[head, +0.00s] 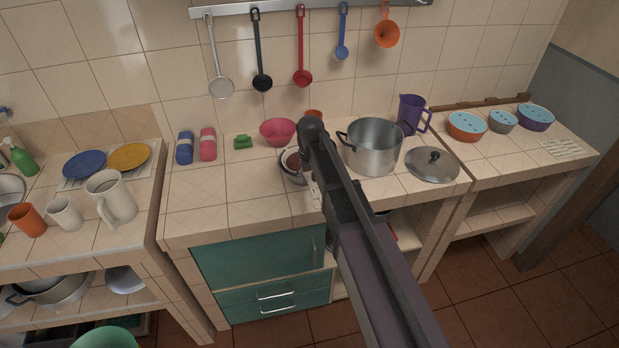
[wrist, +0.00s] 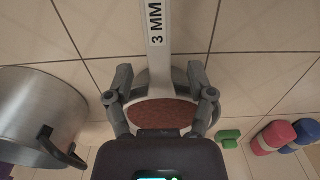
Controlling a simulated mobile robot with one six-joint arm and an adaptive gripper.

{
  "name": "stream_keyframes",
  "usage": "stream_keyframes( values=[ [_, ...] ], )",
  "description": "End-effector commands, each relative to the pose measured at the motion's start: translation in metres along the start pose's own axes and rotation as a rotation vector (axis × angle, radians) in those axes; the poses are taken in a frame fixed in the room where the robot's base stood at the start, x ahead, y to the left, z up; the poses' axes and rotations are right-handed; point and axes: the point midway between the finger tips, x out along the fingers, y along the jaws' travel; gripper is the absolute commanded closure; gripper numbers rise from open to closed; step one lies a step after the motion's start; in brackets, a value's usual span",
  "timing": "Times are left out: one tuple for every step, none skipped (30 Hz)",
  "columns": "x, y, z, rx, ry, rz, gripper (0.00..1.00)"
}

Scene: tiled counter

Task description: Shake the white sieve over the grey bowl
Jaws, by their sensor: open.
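The white sieve (wrist: 155,35) has a flat handle marked "3 MM" and a round pan of brown contents (wrist: 165,113). In the head view the sieve (head: 316,191) is partly hidden by my arm. It sits in or on the grey bowl (head: 285,174), whose rim also shows behind the sieve in the wrist view (wrist: 217,112). My gripper (wrist: 160,73) is open above the sieve. Its fingers are apart, one on each side of the handle, with a gap visible on both sides. In the head view my arm hides the fingertips.
A large metal pot (head: 373,148) stands close right of the bowl, with its lid (head: 433,165) beside it. Utensils hang on the wall. The front-left counter is clear.

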Motion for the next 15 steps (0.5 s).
stream_keyframes(
  values=[
    [0.007,0.000,0.000,0.000,0.000,0.000,0.30],
    [0.009,0.000,0.000,0.000,0.000,0.000,0.30],
    [0.011,0.000,0.000,0.000,0.000,0.000,0.30],
    [0.013,0.000,0.000,0.000,0.000,0.000,0.30],
    [0.014,0.000,0.000,0.000,0.000,0.000,0.30],
    [0.016,0.000,0.000,0.000,0.000,0.000,0.30],
    [0.017,0.000,0.000,0.000,0.000,0.000,0.30],
    [0.018,0.000,0.000,0.000,0.000,0.000,0.30],
    [0.019,0.000,0.000,0.000,0.000,0.000,0.30],
    [0.019,0.000,0.000,0.000,0.000,0.000,0.30],
    [0.019,0.000,0.000,0.000,0.000,0.000,0.30],
    [0.020,0.000,0.000,0.000,0.000,0.000,0.30],
    [0.020,0.000,0.000,0.000,0.000,0.000,0.30],
    [0.020,0.000,0.000,0.000,0.000,0.000,0.30],
    [0.020,0.000,0.000,0.000,0.000,0.000,0.30]
  ],
)
